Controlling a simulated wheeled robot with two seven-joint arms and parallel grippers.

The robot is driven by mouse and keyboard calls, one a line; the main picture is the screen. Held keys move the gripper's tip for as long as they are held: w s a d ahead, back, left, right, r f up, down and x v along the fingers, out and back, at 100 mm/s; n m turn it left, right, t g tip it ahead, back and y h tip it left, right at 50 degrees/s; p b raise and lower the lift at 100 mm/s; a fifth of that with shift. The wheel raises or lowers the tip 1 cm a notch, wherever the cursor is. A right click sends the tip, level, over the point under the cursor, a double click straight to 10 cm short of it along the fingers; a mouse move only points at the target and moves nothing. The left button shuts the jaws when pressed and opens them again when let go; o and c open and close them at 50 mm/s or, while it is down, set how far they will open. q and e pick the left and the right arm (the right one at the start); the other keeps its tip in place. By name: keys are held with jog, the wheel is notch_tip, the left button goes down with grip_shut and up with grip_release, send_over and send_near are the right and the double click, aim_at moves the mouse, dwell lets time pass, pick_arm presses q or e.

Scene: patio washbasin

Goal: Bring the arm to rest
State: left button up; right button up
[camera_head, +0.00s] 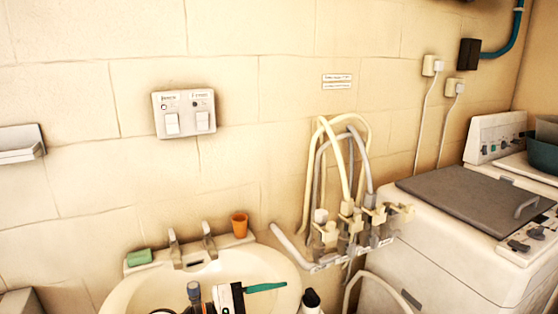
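The washbasin (255,262) stands at the bottom centre against the tiled wall, cut off by the lower edge. A small black and white item (228,298) and a teal handle-shaped item (266,287) show over the basin.
An orange cup (239,225) and a green soap-like block (139,257) sit on the basin's back rim. Hoses and taps (345,225) jut from the wall at centre right. A washing machine (440,250) fills the right. A switch panel (184,113) is on the wall.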

pick_arm(q)
jog(key=a+r+n+t+y, duration=0.3)
jog(key=a+n+t, duration=0.3)
jog(key=n, duration=0.7)
jog(key=a+r+n+t+y, duration=0.2)
jog(key=a+n+t+y, duration=0.15)
jog(key=n+t, duration=0.75)
jog(key=s+a+f+n+g+y, duration=0.2)
jog(key=a+f+n+g+y, duration=0.2)
jog(key=a+f+n+y, duration=0.55)
jog(key=s+a+f+n+g+y, duration=0.2)
jog(key=f+n+g, duration=0.3)
jog(key=n, duration=1)
jog(key=s+f+n+g+h, duration=0.1)
jog(key=s+f+n+g, duration=0.35)
jog(key=s+f, duration=0.35)
jog(key=s+f+n+g+h, duration=0.1)
jog(key=s+f+n+g, duration=0.35)
jog(key=s, duration=0.55)
notch_tip(320, 180, down, 32)
jog(key=s+d+r+g+b, duration=0.1)
jog(key=s+g+b, duration=0.2)
jog(key=b, duration=0.1)
jog(key=s+a+f+b, duration=0.2)
jog(key=s+f, duration=1.4)
jog(key=f, duration=0.3)
jog(key=shift+a+m+g+b, duration=0.35)
jog(key=shift+a+m+g, duration=0.05)
jog(key=shift+m, duration=0.05)
